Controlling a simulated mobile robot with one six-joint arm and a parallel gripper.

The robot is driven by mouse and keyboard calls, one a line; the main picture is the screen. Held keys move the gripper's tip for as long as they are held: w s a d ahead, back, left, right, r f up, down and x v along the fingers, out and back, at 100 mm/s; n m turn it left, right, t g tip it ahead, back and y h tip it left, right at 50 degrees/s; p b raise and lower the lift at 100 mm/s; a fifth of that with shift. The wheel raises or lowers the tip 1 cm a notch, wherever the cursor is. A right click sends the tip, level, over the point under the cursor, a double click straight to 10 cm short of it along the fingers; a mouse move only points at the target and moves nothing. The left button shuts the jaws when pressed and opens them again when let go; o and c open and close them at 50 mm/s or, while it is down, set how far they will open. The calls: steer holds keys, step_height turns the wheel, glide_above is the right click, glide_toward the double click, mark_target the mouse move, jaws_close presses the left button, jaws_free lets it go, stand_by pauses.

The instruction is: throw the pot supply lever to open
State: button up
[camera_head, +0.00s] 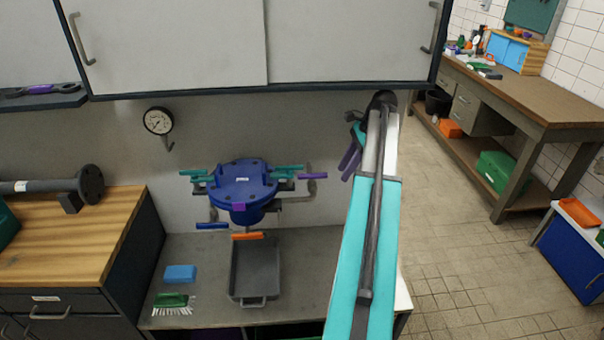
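A blue pot (241,187) with a bolted lid stands against the wall above the grey bench. Several coloured levers surround it: teal ones at the upper left (195,172) and upper right (288,168), a purple one (313,176) on the right pipe, a blue one (212,226) at the lower left and an orange one (248,236) below the front. No readable label shows which is the supply lever. My gripper (350,163), with purple fingers, hangs to the right of the pot, apart from the levers. Its fingers are small and seen from behind, so their opening is unclear.
A grey tray (254,283) lies on the bench below the pot. A blue sponge (181,273) and green brush (171,301) lie to its left. Overhead cabinets (350,40) overhang the bench. A gauge (158,121) is on the wall. The tiled floor at right is open.

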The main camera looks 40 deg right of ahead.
mark_target(306, 175)
steer(key=shift+w, duration=0.15)
stand_by(0.3)
steer(key=w+a+p, duration=0.1)
steer(key=w+a, duration=0.1)
steer(key=a, duration=0.1)
steer(key=w+a+p, duration=0.1)
steer(key=w+a, duration=0.2)
steer(key=w+a+p, duration=0.2)
steer(key=a, duration=0.1)
steer(key=shift+w+a+r, duration=0.1)
steer(key=shift+w+r, duration=0.05)
steer(key=shift+w, duration=0.1)
steer(key=shift+p+x, duration=0.65)
steer(key=shift+x, duration=0.95)
jaws_close()
